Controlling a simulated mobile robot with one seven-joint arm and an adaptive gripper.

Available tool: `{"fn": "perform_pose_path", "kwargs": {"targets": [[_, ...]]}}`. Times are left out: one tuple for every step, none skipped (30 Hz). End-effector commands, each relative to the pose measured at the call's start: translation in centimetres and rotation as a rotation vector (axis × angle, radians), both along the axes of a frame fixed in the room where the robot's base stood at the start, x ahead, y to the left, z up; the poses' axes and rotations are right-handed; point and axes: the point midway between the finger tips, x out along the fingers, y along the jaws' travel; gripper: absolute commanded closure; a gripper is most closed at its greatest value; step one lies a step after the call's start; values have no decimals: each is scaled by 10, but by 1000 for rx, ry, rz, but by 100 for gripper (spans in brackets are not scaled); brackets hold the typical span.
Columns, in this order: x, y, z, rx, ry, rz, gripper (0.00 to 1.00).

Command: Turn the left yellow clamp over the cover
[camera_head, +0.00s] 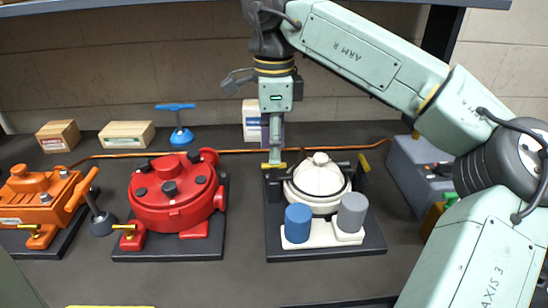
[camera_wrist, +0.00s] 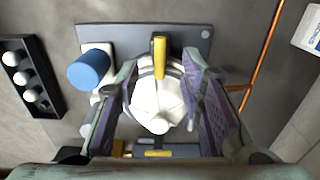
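The left yellow clamp (camera_head: 273,165) sits at the left edge of the white domed cover (camera_head: 318,178). In the wrist view this clamp (camera_wrist: 160,57) points inward, its inner end over the rim of the white cover (camera_wrist: 158,104). The right yellow clamp (camera_head: 364,163) is at the cover's right side; in the wrist view it (camera_wrist: 158,153) lies crosswise, beside the cover. My gripper (camera_head: 274,153) points down just above the left clamp. In the wrist view my gripper (camera_wrist: 160,64) is open, its purple fingers on either side of the clamp with gaps.
A blue cylinder (camera_head: 298,222) and a grey cylinder (camera_head: 352,212) stand at the front of the black base (camera_head: 325,250). A red motor (camera_head: 170,195) and an orange motor (camera_head: 40,200) stand to the left. A copper pipe (camera_head: 230,151) runs behind.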

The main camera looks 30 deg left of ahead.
Motion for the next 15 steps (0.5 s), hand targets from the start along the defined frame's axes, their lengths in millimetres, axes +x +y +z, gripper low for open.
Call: {"fn": "perform_pose_path", "kwargs": {"targets": [[0, 1, 13, 2, -4, -1, 65], [0, 1, 19, 1, -3, -1, 65], [0, 0, 28, 2, -2, -1, 65], [0, 1, 34, 2, -2, -1, 65], [0, 1, 40, 2, -2, -2, 65], [0, 1, 47, 0, -2, -1, 65], [0, 1, 52, 2, -2, -1, 65], [0, 1, 57, 2, -2, 0, 65], [0, 0, 62, 1, -1, 0, 65], [0, 0, 65, 1, -1, 0, 65], [0, 0, 68, 1, -1, -1, 65], [0, 0, 72, 1, -1, -1, 65], [0, 0, 74, 1, -1, 0, 65], [0, 0, 75, 1, -1, 0, 65], [0, 0, 76, 1, -1, 0, 65]]}}
